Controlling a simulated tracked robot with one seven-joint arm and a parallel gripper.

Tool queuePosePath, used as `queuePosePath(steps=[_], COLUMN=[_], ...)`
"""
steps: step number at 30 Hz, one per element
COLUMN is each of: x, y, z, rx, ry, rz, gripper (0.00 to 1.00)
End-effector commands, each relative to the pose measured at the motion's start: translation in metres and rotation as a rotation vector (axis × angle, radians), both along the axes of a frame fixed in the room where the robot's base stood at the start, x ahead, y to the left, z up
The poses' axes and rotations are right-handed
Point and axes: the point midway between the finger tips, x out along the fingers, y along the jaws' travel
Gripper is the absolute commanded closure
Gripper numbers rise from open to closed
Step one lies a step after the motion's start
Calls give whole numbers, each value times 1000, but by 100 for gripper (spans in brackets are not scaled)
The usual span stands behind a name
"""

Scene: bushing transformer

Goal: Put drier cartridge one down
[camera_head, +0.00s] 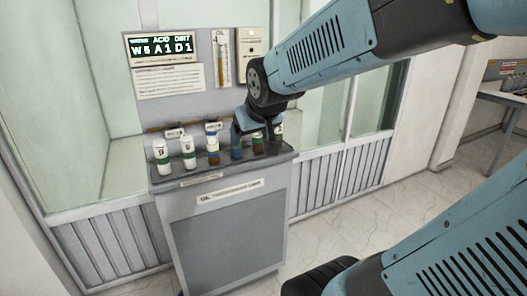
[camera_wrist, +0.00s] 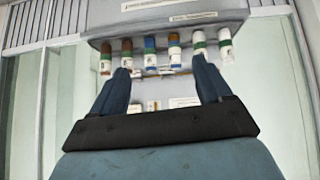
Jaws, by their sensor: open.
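Several cartridges stand upright in a row on the ledge of the grey oil cabinet. In the head view, two white ones with green bands, a left one (camera_head: 162,157) and its neighbour (camera_head: 188,152), stand at the left. I cannot tell which is drier cartridge one. In the wrist view, my gripper (camera_wrist: 160,66) is open, its fingers wide apart, nothing between them. The blue cartridge (camera_wrist: 150,52) shows beyond the fingertips.
The cabinet's back panel carries a lit display (camera_head: 161,47) reading W5 A1 D1, a paper label (camera_head: 169,81) and a tube gauge (camera_head: 222,58). Glazed wall panels flank the cabinet. The floor (camera_head: 390,205) to the right is clear. A side table (camera_head: 503,97) stands far right.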

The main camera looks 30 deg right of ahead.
Motion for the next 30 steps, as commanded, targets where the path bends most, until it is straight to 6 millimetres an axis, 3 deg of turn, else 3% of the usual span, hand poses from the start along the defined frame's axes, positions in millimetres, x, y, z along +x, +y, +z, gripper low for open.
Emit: queuePosePath(steps=[6, 12, 16, 30], x=[-76, -117, -124, -124], y=[10, 17, 19, 19], z=[11, 13, 12, 12], rx=[40, 63, 67, 68], ry=[132, 210, 226, 227], rz=[-4, 1, 2, 2], gripper=[22, 22, 22, 22])
